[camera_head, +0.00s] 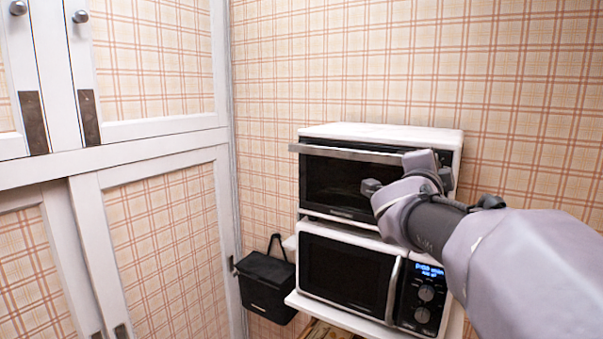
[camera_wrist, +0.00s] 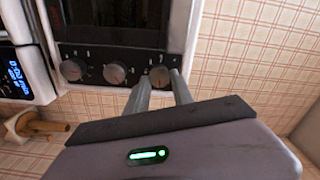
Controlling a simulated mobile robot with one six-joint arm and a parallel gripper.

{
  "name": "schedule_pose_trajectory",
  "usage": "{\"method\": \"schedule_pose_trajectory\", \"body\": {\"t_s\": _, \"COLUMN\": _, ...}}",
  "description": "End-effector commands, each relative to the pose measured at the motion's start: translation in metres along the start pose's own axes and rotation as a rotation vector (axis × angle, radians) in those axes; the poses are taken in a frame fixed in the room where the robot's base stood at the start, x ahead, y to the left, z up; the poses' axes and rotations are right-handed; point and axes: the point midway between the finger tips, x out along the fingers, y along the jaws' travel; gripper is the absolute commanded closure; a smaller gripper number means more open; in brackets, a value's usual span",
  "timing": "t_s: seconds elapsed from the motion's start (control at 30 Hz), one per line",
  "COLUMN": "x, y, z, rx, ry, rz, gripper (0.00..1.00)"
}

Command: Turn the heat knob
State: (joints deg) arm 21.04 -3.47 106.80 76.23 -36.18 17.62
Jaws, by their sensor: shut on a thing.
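A white toaster oven with a dark glass door (camera_head: 338,187) stands on top of a microwave in the head view. Its dark control panel (camera_wrist: 95,52) with a row of three round knobs shows in the wrist view. My gripper (camera_wrist: 164,82) has its two grey fingers on either side of the rightmost knob (camera_wrist: 159,77) and is shut on it. The middle knob (camera_wrist: 115,74) and left knob (camera_wrist: 72,70) are free. Labels are too small to read, so I cannot tell which is the heat knob. In the head view my arm and gripper hide most of the oven's panel.
The microwave (camera_head: 345,272) below has a lit blue display and its own knobs (camera_head: 426,293). The oven's handle bar (camera_head: 340,152) sticks out in front. A black bin (camera_head: 267,283) hangs at left, near white cabinets (camera_head: 150,143). Plaid wall stands behind.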

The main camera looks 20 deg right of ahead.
Motion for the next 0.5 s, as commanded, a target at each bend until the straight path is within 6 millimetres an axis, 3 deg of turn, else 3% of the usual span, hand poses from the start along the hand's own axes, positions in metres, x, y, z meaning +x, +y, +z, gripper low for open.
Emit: {"method": "schedule_pose_trajectory", "body": {"t_s": 0.5, "x": -0.0001, "y": 0.0035, "z": 0.0009, "rx": 0.485, "ry": 0.000, "rz": -0.001, "gripper": 1.00}}
